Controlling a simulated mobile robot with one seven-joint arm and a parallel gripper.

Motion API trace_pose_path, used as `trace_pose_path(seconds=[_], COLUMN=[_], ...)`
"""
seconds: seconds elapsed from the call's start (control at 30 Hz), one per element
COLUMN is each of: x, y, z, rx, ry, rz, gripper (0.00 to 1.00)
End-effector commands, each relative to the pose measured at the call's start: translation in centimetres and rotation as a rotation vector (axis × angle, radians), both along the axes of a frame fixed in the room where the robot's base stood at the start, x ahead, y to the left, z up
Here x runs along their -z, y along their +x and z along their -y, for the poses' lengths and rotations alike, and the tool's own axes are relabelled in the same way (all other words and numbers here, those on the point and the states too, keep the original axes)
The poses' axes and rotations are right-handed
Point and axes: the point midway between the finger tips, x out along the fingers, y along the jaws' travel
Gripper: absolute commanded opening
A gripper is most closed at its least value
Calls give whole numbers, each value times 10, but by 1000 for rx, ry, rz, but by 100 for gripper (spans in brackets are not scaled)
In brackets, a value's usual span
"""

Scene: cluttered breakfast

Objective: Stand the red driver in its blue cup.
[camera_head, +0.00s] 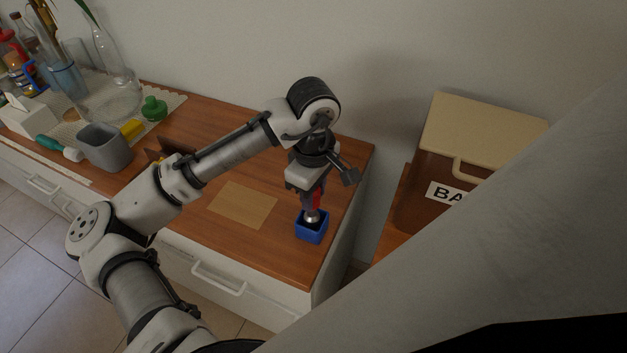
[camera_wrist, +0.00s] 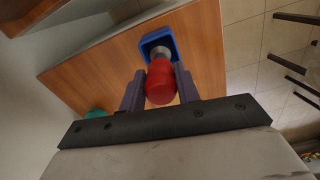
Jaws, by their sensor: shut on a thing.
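The red driver (camera_head: 317,200) is upright between the fingers of my gripper (camera_head: 313,203) in the head view. In the wrist view my gripper (camera_wrist: 160,84) is shut on its red handle (camera_wrist: 160,82), one finger on each side. The blue cup (camera_head: 310,232) stands on the wooden counter near its right front corner, directly below the driver. The driver's silver lower part is at the cup's mouth; how deep it reaches is hidden. The wrist view also shows the blue cup (camera_wrist: 149,42) just beyond the handle, with the silver part at its opening.
A tan rectangle (camera_head: 243,204) lies on the counter left of the cup. A grey cup (camera_head: 105,147), a yellow block (camera_head: 132,128), a green object (camera_head: 154,108) and glass vessels stand farther left. A brown box with a cream lid (camera_head: 480,130) is at the right, beyond a gap.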

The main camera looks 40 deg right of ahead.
Motion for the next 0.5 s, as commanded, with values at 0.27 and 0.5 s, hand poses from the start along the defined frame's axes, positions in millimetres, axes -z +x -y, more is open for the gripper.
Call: trace_pose_path(seconds=[0.27,0.5], x=[5,10], y=[0,0], z=[0,0], rx=[0,0], ry=[0,0], rz=[0,0], gripper=[0,0])
